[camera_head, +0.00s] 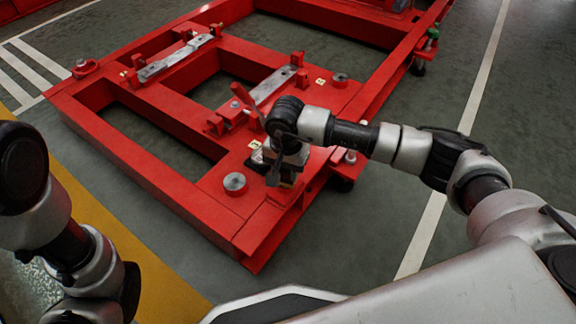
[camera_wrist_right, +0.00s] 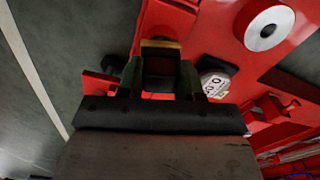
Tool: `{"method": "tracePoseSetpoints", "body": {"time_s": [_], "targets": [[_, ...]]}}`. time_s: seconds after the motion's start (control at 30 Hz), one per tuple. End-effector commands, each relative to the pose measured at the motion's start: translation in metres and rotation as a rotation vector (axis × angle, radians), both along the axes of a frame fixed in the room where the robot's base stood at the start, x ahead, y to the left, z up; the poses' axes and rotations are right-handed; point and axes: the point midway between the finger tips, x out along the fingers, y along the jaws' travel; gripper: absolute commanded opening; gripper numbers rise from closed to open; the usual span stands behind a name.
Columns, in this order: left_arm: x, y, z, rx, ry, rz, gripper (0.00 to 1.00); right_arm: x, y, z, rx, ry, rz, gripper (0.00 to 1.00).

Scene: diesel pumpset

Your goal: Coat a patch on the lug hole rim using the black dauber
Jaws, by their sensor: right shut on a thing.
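My right gripper (camera_head: 287,178) is over the near right corner of the red frame (camera_head: 215,222), pointing down. In the right wrist view my right gripper (camera_wrist_right: 160,78) is shut on the black dauber, whose dark body (camera_wrist_right: 160,68) sits between the two fingers with a tan part (camera_wrist_right: 160,43) at the far end. A red lug with a round opening (camera_head: 85,68) stands at the frame's far left corner. The lug hole rim near my gripper cannot be made out. My left gripper is out of view; only its arm shows.
A round metal pad (camera_head: 235,183) lies on the frame left of my right gripper; it also shows in the right wrist view (camera_wrist_right: 268,30). Grey floor is clear at right.

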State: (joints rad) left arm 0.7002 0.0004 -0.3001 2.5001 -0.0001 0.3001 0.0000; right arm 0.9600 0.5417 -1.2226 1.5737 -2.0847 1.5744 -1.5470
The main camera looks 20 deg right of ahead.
Motion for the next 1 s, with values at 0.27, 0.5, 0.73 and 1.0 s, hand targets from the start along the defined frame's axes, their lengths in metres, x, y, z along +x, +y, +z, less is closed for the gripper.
{"method": "tracePoseSetpoints", "body": {"time_s": [0.27,0.5,0.73,1.0], "targets": [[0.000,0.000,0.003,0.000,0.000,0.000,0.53,-0.007,0.008,0.000,0.001,0.001,0.002,0.17],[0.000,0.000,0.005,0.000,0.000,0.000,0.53,-0.012,0.015,0.000,0.001,0.001,0.002,0.17],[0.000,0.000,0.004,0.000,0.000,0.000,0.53,-0.010,0.013,-0.001,-0.001,0.000,0.000,0.17],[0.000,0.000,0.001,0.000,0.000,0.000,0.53,-0.005,0.006,-0.002,0.000,0.001,0.000,0.17]]}}
